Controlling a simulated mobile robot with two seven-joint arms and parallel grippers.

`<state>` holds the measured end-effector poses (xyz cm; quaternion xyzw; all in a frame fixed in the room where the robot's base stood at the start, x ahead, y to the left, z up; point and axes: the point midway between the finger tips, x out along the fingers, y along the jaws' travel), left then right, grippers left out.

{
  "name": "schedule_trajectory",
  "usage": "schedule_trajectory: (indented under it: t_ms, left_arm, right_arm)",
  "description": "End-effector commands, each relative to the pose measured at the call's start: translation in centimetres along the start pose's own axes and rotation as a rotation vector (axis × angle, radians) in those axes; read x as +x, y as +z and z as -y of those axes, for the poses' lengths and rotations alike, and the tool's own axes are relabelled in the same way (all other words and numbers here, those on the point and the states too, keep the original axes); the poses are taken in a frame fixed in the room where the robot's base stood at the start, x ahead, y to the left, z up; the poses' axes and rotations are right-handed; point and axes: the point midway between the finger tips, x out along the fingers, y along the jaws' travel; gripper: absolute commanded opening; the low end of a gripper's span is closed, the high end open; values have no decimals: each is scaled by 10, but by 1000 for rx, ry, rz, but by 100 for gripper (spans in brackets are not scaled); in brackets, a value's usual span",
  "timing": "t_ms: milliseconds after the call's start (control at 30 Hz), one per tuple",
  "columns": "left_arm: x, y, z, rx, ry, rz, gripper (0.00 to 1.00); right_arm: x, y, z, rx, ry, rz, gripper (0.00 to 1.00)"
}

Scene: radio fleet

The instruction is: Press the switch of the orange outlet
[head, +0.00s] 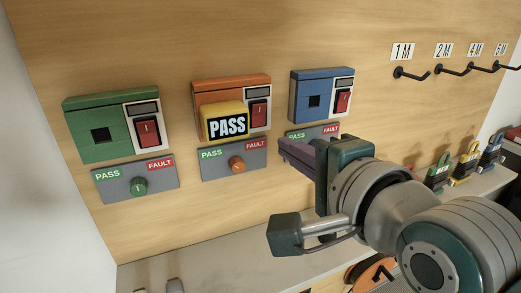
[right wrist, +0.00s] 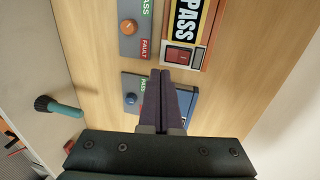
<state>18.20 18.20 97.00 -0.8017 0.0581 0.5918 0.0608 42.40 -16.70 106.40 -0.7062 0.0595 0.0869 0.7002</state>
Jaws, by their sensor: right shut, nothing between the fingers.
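The orange outlet (head: 228,82) is on the wooden wall between a green and a blue one in the head view. A yellow block marked PASS (head: 228,124) covers its left part. Its red switch (head: 259,114) is on its right side, uncovered. In the right wrist view the orange outlet (right wrist: 208,29) is at the top, with its red switch (right wrist: 184,57) close above the fingertips in the picture. My right gripper (head: 283,150) is shut and empty, below and right of the switch, apart from it. It also shows in the right wrist view (right wrist: 174,76). My left gripper is out of view.
The green outlet (head: 97,105) is left; the blue outlet (head: 307,82) is right, close to my gripper. Grey PASS/FAULT panels with knobs (head: 237,164) sit below the outlets. Hooks (head: 411,75) and coloured padlock-like items (head: 465,168) are further right.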

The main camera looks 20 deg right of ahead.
Motion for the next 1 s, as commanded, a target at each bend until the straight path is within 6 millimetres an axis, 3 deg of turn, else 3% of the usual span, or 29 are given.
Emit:
schedule_trajectory:
  t_ms: [200, 400, 1000]
  left_arm:
    - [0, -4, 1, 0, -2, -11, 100]
    - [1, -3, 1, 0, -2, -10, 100]
    - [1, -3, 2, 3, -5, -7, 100]
  right_arm:
    - [-44, 0, -8, 1, 0, -1, 0]
    - [-68, -1, -12, 0, -3, -1, 0]
    - [-74, -1, -12, -6, -2, -1, 0]
